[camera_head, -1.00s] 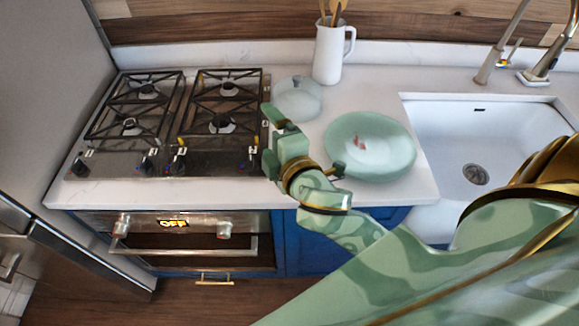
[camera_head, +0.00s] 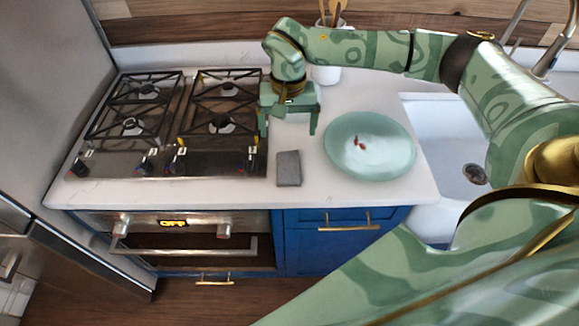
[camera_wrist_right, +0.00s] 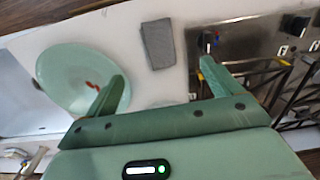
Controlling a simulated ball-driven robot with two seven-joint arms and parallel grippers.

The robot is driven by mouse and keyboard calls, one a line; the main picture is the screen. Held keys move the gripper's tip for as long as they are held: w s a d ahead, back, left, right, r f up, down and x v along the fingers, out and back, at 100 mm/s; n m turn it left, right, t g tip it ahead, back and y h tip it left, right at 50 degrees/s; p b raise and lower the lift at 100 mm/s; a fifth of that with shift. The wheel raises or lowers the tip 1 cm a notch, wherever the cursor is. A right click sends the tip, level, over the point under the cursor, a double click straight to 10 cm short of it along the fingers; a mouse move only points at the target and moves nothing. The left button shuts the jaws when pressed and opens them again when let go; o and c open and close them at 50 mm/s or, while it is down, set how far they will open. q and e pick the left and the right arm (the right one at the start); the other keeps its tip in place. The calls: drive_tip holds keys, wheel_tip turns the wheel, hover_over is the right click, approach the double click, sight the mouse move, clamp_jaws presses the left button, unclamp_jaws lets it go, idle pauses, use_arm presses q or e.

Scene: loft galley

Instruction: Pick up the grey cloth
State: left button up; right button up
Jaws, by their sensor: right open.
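The grey cloth (camera_head: 289,168) is a small folded rectangle lying flat on the white counter, between the stove and the green plate. It also shows in the right wrist view (camera_wrist_right: 158,44), beyond the fingertips and between their directions. My right gripper (camera_head: 288,130) is open and empty, above the counter and behind the cloth, apart from it. Its two spread fingers show in the right wrist view (camera_wrist_right: 160,76). My left gripper is not in view.
A pale green plate (camera_head: 370,160) with small red bits on it lies right of the cloth. The gas stove (camera_head: 170,125) is close on the left. The white sink (camera_head: 425,115) is further right. A white jug (camera_head: 326,74) with utensils stands behind. Bare counter surrounds the cloth.

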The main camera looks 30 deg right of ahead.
drive_tip(key=b, duration=0.1)
hover_over(289, 167)
drive_tip(key=f, duration=1)
drive_tip(key=shift+s+a+f, duration=0.2)
drive_tip(key=shift+s+f, duration=0.1)
drive_tip(key=shift+f, duration=0.1)
drive_tip(key=f, duration=0.5)
drive_tip(key=shift+w+d+f, duration=0.15)
drive_tip(key=shift+w+d, duration=0.05)
drive_tip(key=c, duration=1.1)
